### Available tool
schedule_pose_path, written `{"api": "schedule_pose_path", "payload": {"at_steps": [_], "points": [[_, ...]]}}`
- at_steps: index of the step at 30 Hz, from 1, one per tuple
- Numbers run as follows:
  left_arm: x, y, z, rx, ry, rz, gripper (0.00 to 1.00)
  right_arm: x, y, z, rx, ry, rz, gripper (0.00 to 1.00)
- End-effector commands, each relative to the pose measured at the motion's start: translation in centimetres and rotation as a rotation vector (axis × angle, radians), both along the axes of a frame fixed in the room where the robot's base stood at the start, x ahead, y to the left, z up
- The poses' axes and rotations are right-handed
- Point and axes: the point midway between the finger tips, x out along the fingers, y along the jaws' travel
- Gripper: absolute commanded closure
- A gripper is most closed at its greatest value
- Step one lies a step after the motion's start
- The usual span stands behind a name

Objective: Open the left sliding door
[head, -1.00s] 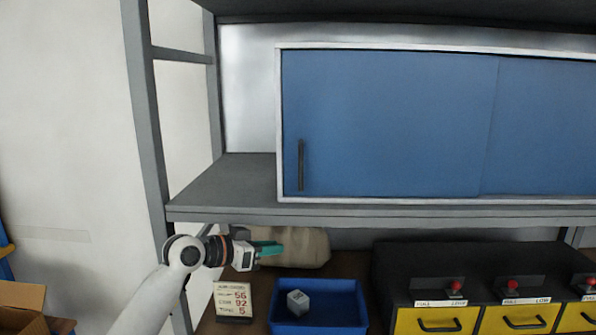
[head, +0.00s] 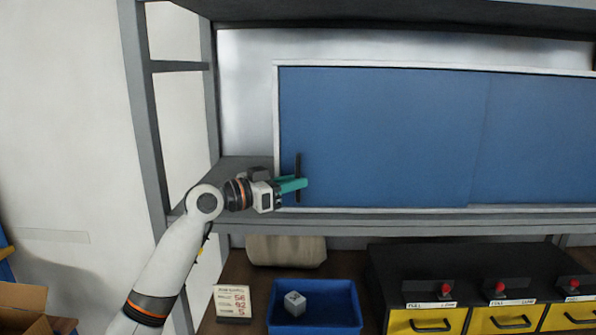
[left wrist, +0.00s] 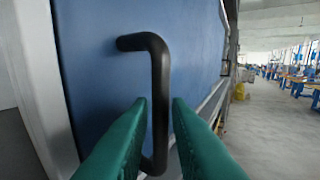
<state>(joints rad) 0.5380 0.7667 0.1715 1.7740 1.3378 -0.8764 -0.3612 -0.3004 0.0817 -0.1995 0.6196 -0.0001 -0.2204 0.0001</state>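The left sliding door (head: 385,135) is a blue panel in a pale frame on the shelf, and it stands closed against the frame's left side. Its black upright bar handle (head: 298,165) is near its left edge. My left gripper (head: 300,184) has green fingers and is at the handle's lower half. In the left wrist view the black handle (left wrist: 158,85) runs down between the two open green fingertips (left wrist: 158,104), with a finger on each side and gaps visible. The handle's lower end is partly hidden by the fingers. My right gripper does not show.
The right blue door (head: 540,140) is beside the left one. Below the shelf (head: 420,224) are a blue bin (head: 340,325) with a grey cube (head: 294,303), a sign card (head: 232,303), a beige roll (head: 285,250) and yellow drawers (head: 505,320). A grey post (head: 140,100) stands left.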

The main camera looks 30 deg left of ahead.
Motion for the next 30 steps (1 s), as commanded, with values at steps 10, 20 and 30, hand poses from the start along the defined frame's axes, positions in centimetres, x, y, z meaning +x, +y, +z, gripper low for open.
{"api": "schedule_pose_path", "payload": {"at_steps": [10,20,30], "points": [[1.4,-0.7,-0.1,0.002,0.0,0.0,0.83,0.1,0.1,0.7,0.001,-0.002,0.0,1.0],[1.4,-0.6,-0.1,0.001,0.0,0.001,1.0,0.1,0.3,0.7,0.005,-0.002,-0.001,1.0],[1.8,-0.5,-0.1,0.0,-0.001,0.001,1.0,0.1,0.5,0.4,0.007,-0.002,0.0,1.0]]}}
